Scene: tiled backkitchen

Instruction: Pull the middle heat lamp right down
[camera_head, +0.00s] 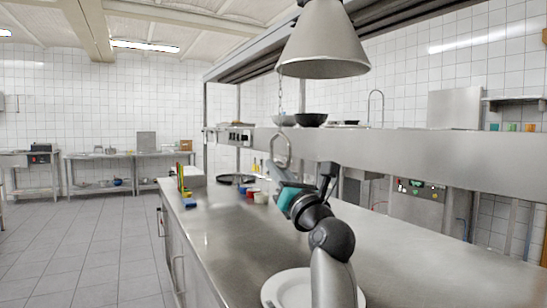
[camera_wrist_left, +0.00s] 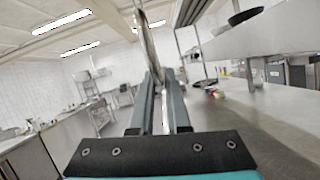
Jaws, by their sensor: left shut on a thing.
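A heat lamp (camera_head: 323,42) with a grey cone shade hangs at the top of the head view, above the steel counter. A thin chain (camera_head: 280,100) hangs beside its left rim and ends in a metal ring handle (camera_head: 288,146). My left gripper (camera_head: 280,172) reaches up from the counter side and is shut on the lower part of the ring handle. In the left wrist view, the fingers (camera_wrist_left: 160,92) close around a shiny metal bar (camera_wrist_left: 147,42), which rises between them. The right gripper is not in view.
A raised steel shelf (camera_head: 430,155) runs along the right, carrying dark bowls (camera_head: 311,120). The tiled floor (camera_head: 85,245) at left is clear.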

